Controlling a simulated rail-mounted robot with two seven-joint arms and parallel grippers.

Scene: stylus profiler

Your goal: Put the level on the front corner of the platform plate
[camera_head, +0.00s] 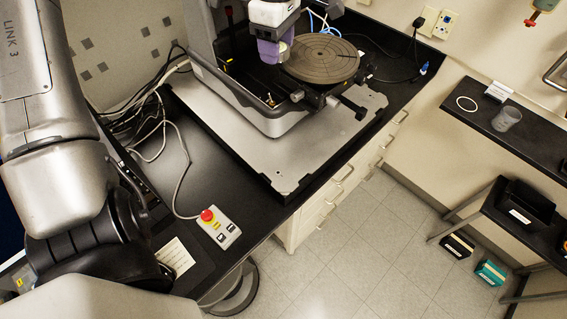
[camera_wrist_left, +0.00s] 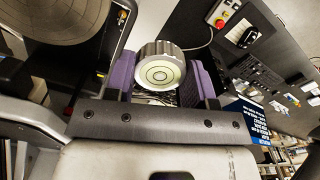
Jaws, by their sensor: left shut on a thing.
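My left gripper (camera_head: 277,47) hangs from the top of the head view, with purple fingers, beside the round grooved stage. It is shut on the level (camera_wrist_left: 160,73), a round knurled metal piece with a pale bubble face, held between the purple fingers in the left wrist view. In the head view the level (camera_head: 284,46) is only a small pale patch, mostly hidden by the finger. The grey platform plate (camera_head: 285,165) lies under the profiler, its front corner bare. My right gripper is not in view.
The profiler's round stage (camera_head: 322,58) and its grey frame (camera_head: 235,98) stand on the plate. A control box with a red button (camera_head: 217,226) and a paper note (camera_head: 175,257) lie on the black bench. Cables run along the bench's left. A shelf (camera_head: 470,100) stands at right.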

